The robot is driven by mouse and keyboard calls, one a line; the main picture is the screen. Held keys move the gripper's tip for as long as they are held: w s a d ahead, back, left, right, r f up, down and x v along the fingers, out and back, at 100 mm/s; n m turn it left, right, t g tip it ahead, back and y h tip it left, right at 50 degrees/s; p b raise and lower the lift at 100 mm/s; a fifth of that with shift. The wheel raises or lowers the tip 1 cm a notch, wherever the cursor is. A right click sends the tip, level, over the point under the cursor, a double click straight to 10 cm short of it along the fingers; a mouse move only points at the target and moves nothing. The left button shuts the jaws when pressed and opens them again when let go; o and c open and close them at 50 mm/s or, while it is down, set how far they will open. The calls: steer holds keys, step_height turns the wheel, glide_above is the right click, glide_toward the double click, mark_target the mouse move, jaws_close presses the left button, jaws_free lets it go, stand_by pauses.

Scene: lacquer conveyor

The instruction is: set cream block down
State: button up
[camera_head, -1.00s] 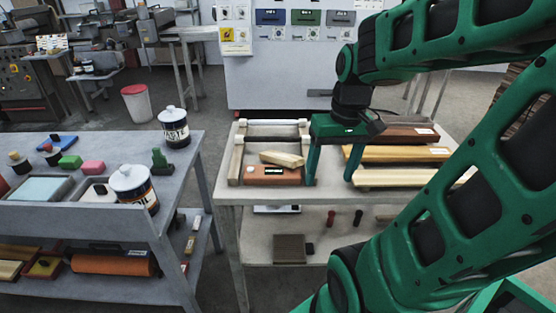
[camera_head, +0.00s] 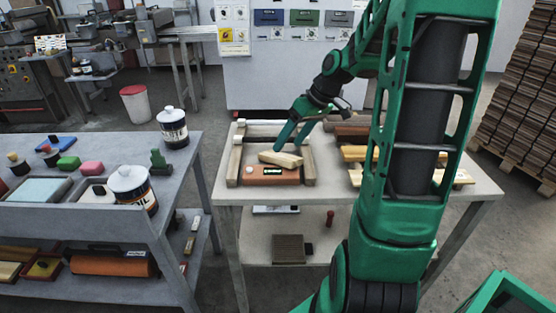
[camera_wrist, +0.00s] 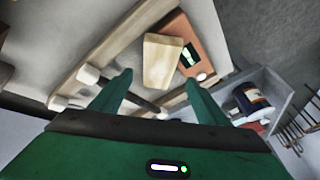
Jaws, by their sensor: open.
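The cream block (camera_head: 280,159) lies at a slant on top of an orange device with a small lit display (camera_head: 272,176). In the wrist view the cream block (camera_wrist: 161,61) lies beyond my fingertips, partly over the orange device (camera_wrist: 190,42). My gripper (camera_head: 287,139) is just behind and above the block in the head view, with its green fingers angled down. In the wrist view my gripper (camera_wrist: 160,90) has its fingers wide apart with nothing between them. Whether a fingertip touches the block cannot be told.
Wooden rails (camera_head: 308,166) stand on both sides of the orange device. Yellow and brown wooden boards (camera_head: 355,153) lie to the right on the same table (camera_head: 335,193). A left bench (camera_head: 105,222) holds paste cans (camera_head: 133,186) and small blocks.

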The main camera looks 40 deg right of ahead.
mark_target(281, 155)
steer(key=shift+x, duration=2.95)
steer(key=shift+w+d, duration=0.1)
steer(key=shift+d, duration=0.05)
steer(key=c, duration=1.3)
steer(key=shift+d, duration=0.1)
